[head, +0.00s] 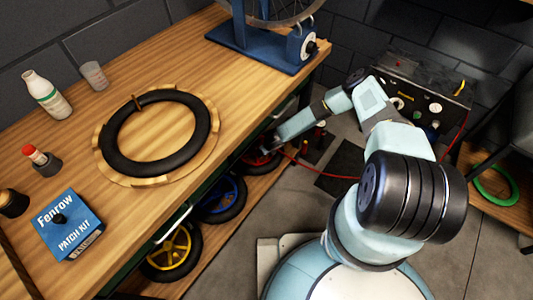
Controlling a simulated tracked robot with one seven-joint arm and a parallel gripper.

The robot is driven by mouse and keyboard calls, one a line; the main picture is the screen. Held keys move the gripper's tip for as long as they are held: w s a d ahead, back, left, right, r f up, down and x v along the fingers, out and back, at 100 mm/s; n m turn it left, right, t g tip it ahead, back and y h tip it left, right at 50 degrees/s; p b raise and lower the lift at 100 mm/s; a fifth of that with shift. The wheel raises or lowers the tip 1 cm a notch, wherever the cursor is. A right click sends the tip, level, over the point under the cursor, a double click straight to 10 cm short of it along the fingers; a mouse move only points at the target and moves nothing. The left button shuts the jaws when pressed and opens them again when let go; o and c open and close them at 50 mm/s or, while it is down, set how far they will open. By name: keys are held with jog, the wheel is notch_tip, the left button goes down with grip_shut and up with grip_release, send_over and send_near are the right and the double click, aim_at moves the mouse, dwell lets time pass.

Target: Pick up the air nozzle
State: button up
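My gripper (270,146) is at the bench's front edge, small and partly hidden by the arm link behind it. I cannot tell whether its fingers are open or shut. A thin red hose (322,173) runs from the right across the floor area and ends close to my gripper. The air nozzle itself cannot be made out; it may be hidden at the gripper.
The wooden bench (190,70) carries a black tyre (112,150) on a round wooden stand, a patch kit box (68,224), a white bottle (46,94) and a blue wheel stand (262,48). Wheels (172,252) sit on a shelf below. A dark control box (425,92) stands at right.

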jog(key=shift+c, duration=0.2)
grip_shut()
dwell(0.3)
jog(key=shift+r, duration=0.5)
notch_tip(320, 180, up, 3)
jog(key=shift+f, duration=0.15)
jog(key=s+d+r, duration=0.8)
jog(key=s+r, duration=0.1)
jog(key=s, duration=0.2)
jog(key=shift+d+r, duration=0.2)
